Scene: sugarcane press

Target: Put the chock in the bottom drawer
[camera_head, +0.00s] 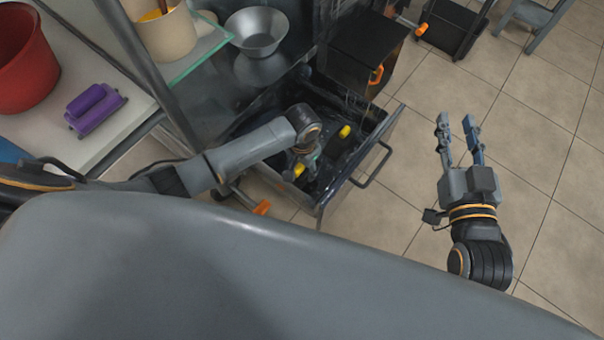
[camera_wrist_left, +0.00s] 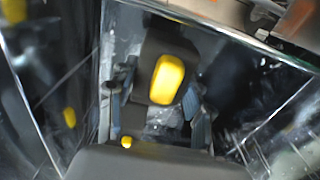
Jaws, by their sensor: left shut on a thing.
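The bottom drawer (camera_head: 333,189) is pulled open, with shiny dark walls. My left gripper (camera_head: 304,163) reaches down inside it. It is shut on the chock, a dark block with a yellow part (camera_head: 299,171). In the left wrist view, the chock (camera_wrist_left: 167,79) sits between the two fingers of my left gripper (camera_wrist_left: 157,95), with drawer walls around it. Whether the chock touches the drawer floor cannot be told. My right gripper (camera_head: 456,122) is open and empty above the floor, right of the drawer.
Another yellow patch (camera_head: 345,131) shows in the drawer; whether it is an object or a reflection is unclear. A black box with an orange handle (camera_head: 375,75) is behind the drawer. A shelf with a metal bowl (camera_head: 257,28) is above left.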

